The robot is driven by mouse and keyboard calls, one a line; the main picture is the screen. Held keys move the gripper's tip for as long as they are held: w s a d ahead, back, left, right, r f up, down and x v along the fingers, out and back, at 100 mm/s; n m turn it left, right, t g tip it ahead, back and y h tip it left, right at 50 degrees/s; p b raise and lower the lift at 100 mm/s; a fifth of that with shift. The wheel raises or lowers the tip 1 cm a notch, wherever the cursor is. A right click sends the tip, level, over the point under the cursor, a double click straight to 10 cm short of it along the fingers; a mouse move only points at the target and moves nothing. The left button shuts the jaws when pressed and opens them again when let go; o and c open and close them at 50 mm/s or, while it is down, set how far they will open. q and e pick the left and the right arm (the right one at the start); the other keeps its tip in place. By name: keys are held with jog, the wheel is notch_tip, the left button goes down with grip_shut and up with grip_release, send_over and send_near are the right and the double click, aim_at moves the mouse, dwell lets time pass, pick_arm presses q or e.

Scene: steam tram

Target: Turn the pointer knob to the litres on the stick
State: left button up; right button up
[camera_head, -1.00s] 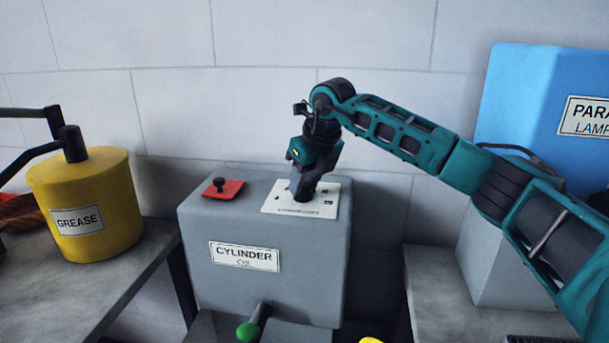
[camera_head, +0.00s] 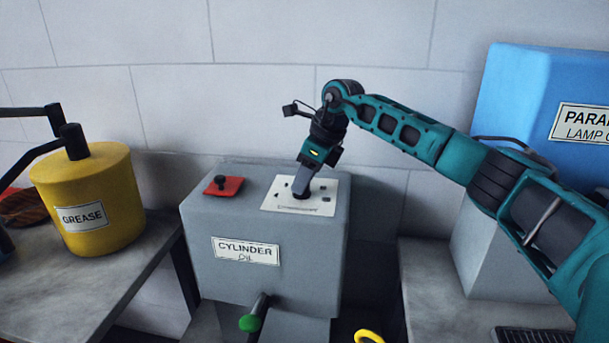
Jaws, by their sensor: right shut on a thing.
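A grey dispenser box (camera_head: 227,288) labelled CYLINDER OIL stands in the middle. On its top lies a white dial plate (camera_head: 276,201) with small dark marks, too small to read. The dark pointer knob (camera_head: 301,196) is at the middle of the plate, mostly hidden by my right gripper (camera_head: 302,189). My right gripper comes down from above, tilted, and is shut on the knob. Which mark the pointer faces cannot be told. No measuring stick can be made out. My left gripper is not in view.
A red plate with a black knob (camera_head: 222,182) is left of the dial. A green-tipped lever (camera_head: 249,323) sticks out in front. A yellow GREASE can (camera_head: 100,190) stands left, a blue PARAFFIN tank (camera_head: 535,100) right. A yellow ring (camera_head: 368,336) shows at the bottom.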

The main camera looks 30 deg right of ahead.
dwell(0.3)
jog(key=o, duration=1)
jog(key=v, duration=1.3)
jog(key=shift+w+a, duration=0.1)
